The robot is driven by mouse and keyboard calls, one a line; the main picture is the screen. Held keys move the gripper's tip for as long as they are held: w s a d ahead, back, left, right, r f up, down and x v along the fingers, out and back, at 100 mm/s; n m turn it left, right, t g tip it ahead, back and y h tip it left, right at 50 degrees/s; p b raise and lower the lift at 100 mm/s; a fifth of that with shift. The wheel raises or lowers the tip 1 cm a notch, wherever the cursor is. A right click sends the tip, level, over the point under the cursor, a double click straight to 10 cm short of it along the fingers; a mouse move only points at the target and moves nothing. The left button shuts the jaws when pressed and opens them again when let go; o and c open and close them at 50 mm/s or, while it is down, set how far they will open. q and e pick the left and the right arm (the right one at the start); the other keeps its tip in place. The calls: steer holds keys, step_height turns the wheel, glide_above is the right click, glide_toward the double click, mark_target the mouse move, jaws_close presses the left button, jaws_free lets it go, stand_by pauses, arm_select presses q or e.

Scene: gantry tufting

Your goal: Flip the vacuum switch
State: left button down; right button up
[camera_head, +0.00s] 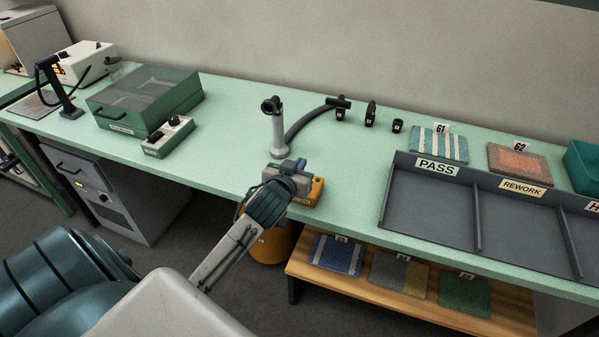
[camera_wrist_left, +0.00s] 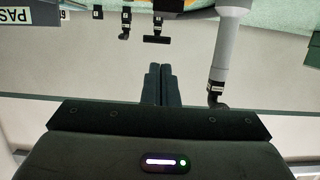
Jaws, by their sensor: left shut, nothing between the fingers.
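An orange switch box (camera_head: 316,190) sits at the front edge of the green bench, mostly hidden behind my left gripper (camera_head: 288,167). My left gripper is shut and empty. Its fingertips are over or beside the box; I cannot tell whether they touch it. The switch on the box is hidden. In the left wrist view the two shut fingers (camera_wrist_left: 160,84) show together, with no box in sight. An orange canister (camera_head: 272,245) stands on the floor below the bench edge. My right gripper is in neither view.
A grey upright post (camera_head: 277,135) with a dark hose (camera_head: 307,120) stands just behind the gripper. Black nozzles (camera_head: 370,113) stand further right. A grey sorting tray (camera_head: 430,205) lies to the right, a green lidded box (camera_head: 145,95) to the left.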

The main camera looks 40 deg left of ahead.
arm_select(q)
steer(key=shift+w+f+p, duration=0.1)
steer(key=shift+f+p, duration=0.2)
steer(key=shift+f, duration=1.7)
